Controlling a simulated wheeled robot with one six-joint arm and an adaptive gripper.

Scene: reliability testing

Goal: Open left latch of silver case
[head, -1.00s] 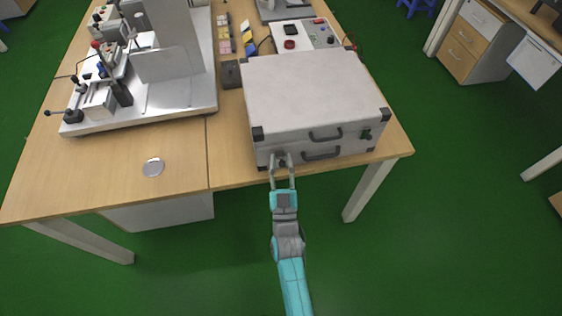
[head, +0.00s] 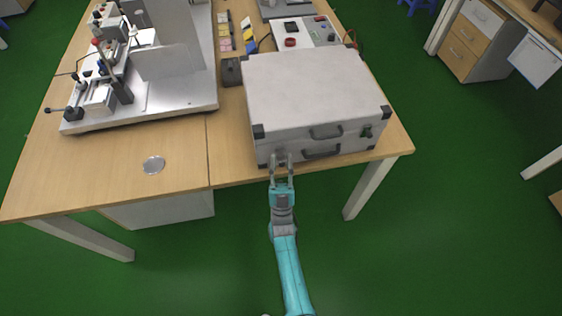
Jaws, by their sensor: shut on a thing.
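The silver case (head: 312,88) lies flat and closed on the wooden table, its front face near the table's front edge. Two dark handles show on its front, the upper one (head: 326,132) above the lower one (head: 321,152).
The wooden table (head: 112,185) carries a test rig on a grey plate (head: 180,100) at left. A small round metal disc (head: 153,165) lies on the tabletop. A dark block (head: 231,72) stands beside the case. Open green floor lies in front.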

